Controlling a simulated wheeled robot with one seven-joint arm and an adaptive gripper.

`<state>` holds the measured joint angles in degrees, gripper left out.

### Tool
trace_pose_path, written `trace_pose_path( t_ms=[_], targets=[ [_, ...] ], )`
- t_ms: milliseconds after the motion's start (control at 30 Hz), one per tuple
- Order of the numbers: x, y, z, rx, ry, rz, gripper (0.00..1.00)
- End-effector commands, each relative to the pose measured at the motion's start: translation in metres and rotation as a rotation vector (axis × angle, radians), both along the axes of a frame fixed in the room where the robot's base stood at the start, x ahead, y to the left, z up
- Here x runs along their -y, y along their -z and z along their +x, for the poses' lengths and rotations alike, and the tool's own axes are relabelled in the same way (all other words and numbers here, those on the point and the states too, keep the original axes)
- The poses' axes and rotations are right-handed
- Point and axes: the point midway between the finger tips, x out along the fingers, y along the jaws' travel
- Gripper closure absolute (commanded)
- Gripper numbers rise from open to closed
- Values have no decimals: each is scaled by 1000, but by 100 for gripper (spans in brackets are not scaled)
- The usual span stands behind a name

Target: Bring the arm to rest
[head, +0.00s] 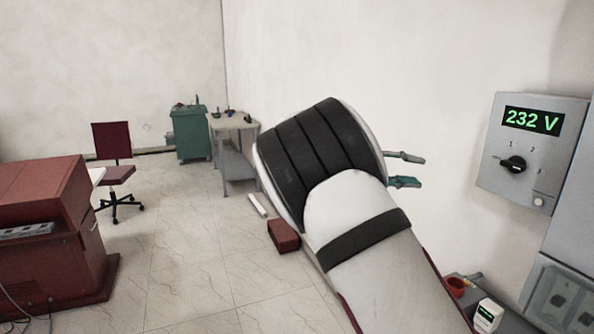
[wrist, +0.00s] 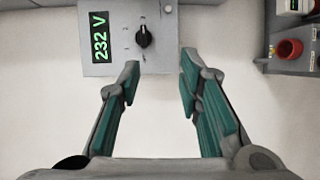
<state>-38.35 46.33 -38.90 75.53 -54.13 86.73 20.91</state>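My arm rises from the lower right of the head view and bends at a large white and black joint. My gripper (head: 408,170) points right, toward the wall panel, and partly hides behind the arm. In the wrist view my gripper (wrist: 157,78) is open, its two teal-padded fingers apart with nothing between them. Beyond the fingertips is a grey control panel (wrist: 171,49) with a black rotary knob (wrist: 144,37) and a green display reading 232 V (wrist: 100,37). The panel also shows in the head view (head: 500,165). I see a gap between gripper and panel in the head view.
A grey cabinet (head: 572,210) is at the right edge. A red machine (head: 40,220), chair (head: 115,173), green cabinet (head: 190,135) and table (head: 235,125) stand left.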

Motion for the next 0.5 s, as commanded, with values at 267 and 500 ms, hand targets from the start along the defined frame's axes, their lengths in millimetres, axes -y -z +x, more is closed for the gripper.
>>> trace_pose_path(
  t_ms=[267, 500],
  targets=[
    [34, 7, -30, -18, 36, 189, 68],
    [60, 19, -78, -20, 53, 467, 68]
  ],
)
